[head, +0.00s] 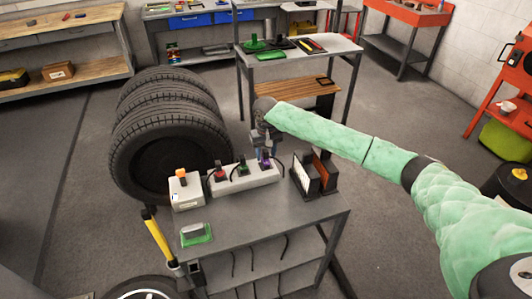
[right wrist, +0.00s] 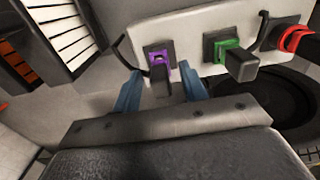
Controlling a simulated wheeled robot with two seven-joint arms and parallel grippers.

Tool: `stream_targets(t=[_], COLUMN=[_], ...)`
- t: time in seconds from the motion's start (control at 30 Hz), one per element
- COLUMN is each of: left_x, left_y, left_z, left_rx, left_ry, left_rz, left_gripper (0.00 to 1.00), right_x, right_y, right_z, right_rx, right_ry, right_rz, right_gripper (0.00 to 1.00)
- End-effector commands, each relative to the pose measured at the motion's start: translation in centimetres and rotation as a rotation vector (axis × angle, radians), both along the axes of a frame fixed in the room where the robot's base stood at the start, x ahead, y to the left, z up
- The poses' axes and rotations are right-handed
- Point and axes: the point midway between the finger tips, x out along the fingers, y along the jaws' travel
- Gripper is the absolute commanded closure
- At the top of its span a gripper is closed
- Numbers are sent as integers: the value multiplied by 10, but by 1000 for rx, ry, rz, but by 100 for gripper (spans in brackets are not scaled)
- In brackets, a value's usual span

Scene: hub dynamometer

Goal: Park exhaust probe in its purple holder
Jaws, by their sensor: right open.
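The purple holder (head: 264,160) is at the right end of a pale holder block (head: 245,178) on the grey bench. In the right wrist view the purple holder (right wrist: 158,55) has a dark probe handle (right wrist: 161,84) standing in it. How deep it sits, I cannot tell. My right gripper (head: 267,147) is above this end of the block. Its blue fingers (right wrist: 160,92) are open, one on each side of the dark handle, with gaps visible. My left gripper is not in view.
Beside the purple holder are a green holder (right wrist: 228,54) and a red one (right wrist: 291,38), both occupied. A dark rack (head: 314,174) stands close on the right. A white box (head: 186,190) and stacked tyres (head: 165,130) are left. The bench front is mostly clear.

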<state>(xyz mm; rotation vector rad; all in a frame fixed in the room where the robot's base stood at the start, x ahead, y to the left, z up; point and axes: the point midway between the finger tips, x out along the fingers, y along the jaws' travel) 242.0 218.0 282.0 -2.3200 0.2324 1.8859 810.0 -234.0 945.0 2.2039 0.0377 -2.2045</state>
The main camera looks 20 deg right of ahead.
Motion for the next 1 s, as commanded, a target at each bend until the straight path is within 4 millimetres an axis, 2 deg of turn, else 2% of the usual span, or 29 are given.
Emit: stream_targets(t=[0.1,0.23,0.37,0.4,0.5,0.57,0.67,0.73,1.0], left_x=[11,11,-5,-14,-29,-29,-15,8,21], left_y=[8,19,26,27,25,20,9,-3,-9], left_z=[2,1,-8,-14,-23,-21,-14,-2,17], left_rx=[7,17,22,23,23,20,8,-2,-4], left_ry=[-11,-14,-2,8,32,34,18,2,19], left_rz=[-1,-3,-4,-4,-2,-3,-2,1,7], left_gripper=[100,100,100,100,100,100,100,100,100], right_x=[0,0,0,0,1,1,0,1,1], right_y=[0,0,0,0,0,0,0,0,0], right_z=[0,0,0,1,10,16,26,35,66], right_rx=[0,0,0,0,1,1,0,1,1], right_ry=[0,0,0,-1,-2,-2,-1,-3,-2], right_rz=[0,0,0,0,1,0,1,0,0], right_gripper=[57,57,57,57,57,57,57,57,57])
